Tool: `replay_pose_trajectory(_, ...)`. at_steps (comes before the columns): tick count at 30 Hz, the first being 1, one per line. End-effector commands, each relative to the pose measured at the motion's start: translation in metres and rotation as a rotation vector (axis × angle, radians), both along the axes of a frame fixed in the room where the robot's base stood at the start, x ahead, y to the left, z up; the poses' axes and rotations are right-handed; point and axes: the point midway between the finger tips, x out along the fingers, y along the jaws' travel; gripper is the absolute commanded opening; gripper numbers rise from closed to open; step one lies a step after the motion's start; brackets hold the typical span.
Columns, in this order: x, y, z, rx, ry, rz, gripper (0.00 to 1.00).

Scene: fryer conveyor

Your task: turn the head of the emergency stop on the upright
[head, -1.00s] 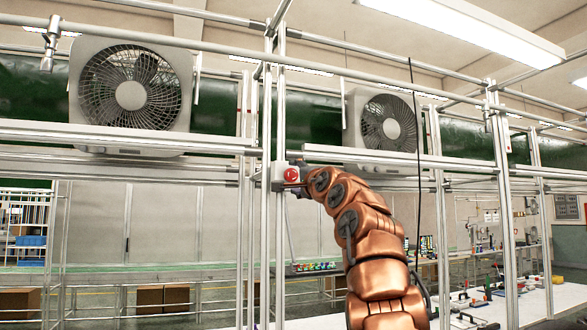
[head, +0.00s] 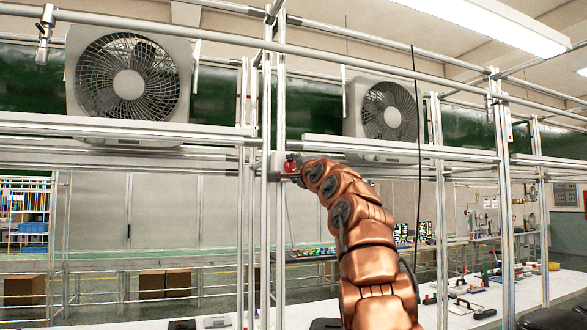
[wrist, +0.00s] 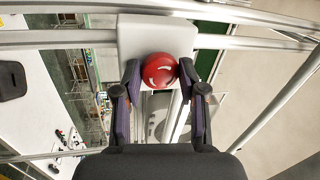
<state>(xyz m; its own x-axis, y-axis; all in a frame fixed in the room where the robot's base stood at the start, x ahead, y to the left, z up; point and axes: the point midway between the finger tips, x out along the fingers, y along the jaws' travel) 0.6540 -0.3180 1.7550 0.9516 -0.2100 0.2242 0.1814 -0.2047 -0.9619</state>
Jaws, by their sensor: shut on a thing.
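The emergency stop has a red round head (wrist: 159,71) with white marks on its face, on a pale box (wrist: 150,33). In the head view the red head (head: 290,166) sits on the aluminium upright (head: 273,215), partly hidden by my arm's end. My gripper (wrist: 159,82) has one dark finger on each side of the red head, near its lower part in the wrist view. It is shut on the head. My copper-coloured arm reaches up to it from the lower right in the head view.
Horizontal rails (head: 120,130) cross close to the upright. Two fans (head: 130,80) stand on the frame, left and right of it. A thin black cable (head: 417,150) hangs right of my arm. A white table (head: 470,300) with small parts is at lower right.

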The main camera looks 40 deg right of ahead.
Motion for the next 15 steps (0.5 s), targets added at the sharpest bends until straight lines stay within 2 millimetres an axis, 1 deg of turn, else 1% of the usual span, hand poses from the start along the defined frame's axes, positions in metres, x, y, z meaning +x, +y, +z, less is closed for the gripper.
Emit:
replay_pose_trajectory(1, 0.0001, -0.0001, -0.0002, 0.0, 0.0, 0.0, 0.27)
replay_pose_trajectory(7, 0.0002, -0.0001, -0.0004, 0.0, 0.001, 0.0, 0.07)
replay_pose_trajectory(15, 0.0, 0.0, -0.0004, 0.029, -0.007, 0.0, 0.06)
